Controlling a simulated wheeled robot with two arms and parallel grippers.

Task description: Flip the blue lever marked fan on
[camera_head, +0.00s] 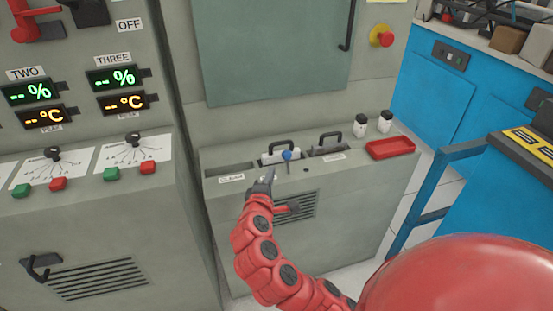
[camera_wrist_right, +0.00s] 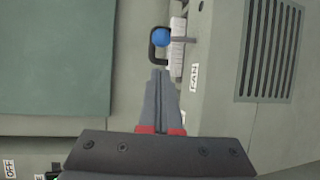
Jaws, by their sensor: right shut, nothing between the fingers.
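The blue ball of the lever (camera_head: 287,155) stands at the front of the low grey cabinet, in front of a slot with a black handle. In the right wrist view the blue ball (camera_wrist_right: 162,38) is at top centre, with a short metal rod beside it. A label reading FAN (camera_wrist_right: 194,77) is on the cabinet face near it. My right gripper (camera_head: 270,175) is shut and empty, just left of and below the ball in the head view. Its fingertips (camera_wrist_right: 160,72) point at the ball, with a small gap showing. My left gripper is not in view.
A second black handle (camera_head: 331,138), two small white bottles (camera_head: 361,126) and a red tray (camera_head: 390,148) are on the cabinet top to the right. The teal door (camera_head: 270,50) is behind. A vent (camera_head: 315,205) is in the front face. A blue rail (camera_head: 420,190) stands at right.

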